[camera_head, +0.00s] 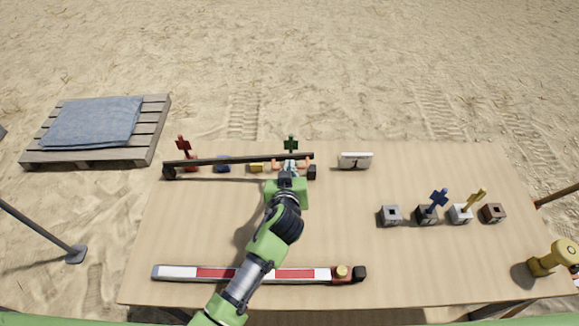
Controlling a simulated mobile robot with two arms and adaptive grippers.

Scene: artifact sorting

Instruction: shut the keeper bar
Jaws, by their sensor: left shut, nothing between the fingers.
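A long dark bar (225,160), which I take for the keeper bar, runs across a row of small coloured pieces at the back left of the table. Its left end meets a dark block (169,172). Its right end shows just above another dark block (312,172) in the picture; I cannot tell whether it touches that block. My left gripper (290,166) is shut and empty close to the bar's right part. I cannot tell whether it touches the bar, and my wrist hides part of the row. My right gripper is not in view.
A red piece (183,143) and a green piece (291,142) stand up behind the bar. A red-and-white strip (215,273) lies along the front. Several sockets (391,216) stand at right, two holding keys. A white sign (355,161) stands at the back.

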